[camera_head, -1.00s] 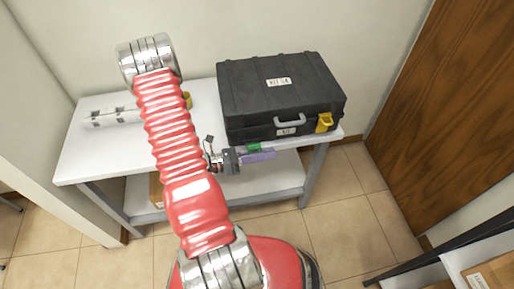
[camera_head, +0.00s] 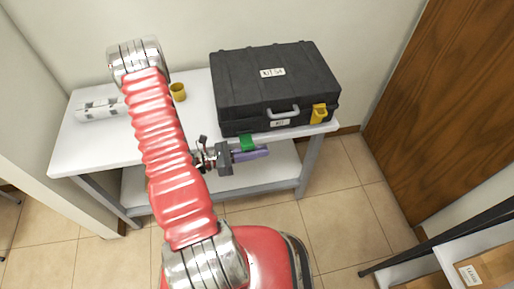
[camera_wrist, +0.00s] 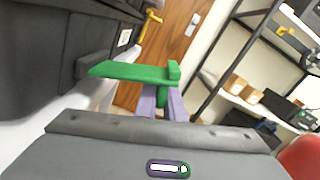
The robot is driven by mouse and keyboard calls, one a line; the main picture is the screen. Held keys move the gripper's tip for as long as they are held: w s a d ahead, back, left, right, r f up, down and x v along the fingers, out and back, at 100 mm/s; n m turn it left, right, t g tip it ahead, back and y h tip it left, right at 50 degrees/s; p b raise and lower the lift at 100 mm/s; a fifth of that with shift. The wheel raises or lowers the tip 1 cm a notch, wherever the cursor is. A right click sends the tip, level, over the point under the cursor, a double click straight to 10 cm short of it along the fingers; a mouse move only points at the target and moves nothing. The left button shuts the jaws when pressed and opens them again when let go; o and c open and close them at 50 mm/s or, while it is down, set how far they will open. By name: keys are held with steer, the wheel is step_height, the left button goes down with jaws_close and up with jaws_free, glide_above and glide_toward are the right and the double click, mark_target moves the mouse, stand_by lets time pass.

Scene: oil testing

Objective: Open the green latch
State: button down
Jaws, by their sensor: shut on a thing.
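A black hard case (camera_head: 270,90) stands shut on a white table, its front with a grey handle (camera_head: 283,112) facing me. The green latch (camera_head: 247,142) is at the left part of the case's front, low down. In the wrist view the green latch (camera_wrist: 130,72) sticks out from the case's front (camera_wrist: 95,66) as a flat plate with a bent outer end. My gripper (camera_head: 256,153), with purple fingers, is at that outer end. In the wrist view my gripper (camera_wrist: 161,102) is shut on the latch's outer end, with some green showing between the fingers.
A yellow latch (camera_head: 319,113) is at the case's front right. A yellow cup (camera_head: 178,92) and a white cylinder (camera_head: 100,109) are on the white table (camera_head: 85,150). A wooden door (camera_head: 440,90) and a shelf (camera_head: 440,262) are on the right. Floor in front is clear.

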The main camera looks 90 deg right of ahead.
steer(key=shift+f, duration=0.1)
stand_by(0.3)
steer(key=c, duration=1.9)
jaws_free()
steer(key=shift+o, duration=0.2)
steer(key=shift+w, duration=0.1)
steer(key=w+a, duration=0.2)
steer(key=w, duration=1.1)
steer(key=shift+w, duration=0.2)
steer(key=shift+a+f, duration=0.1)
steer(key=shift+f, duration=0.1)
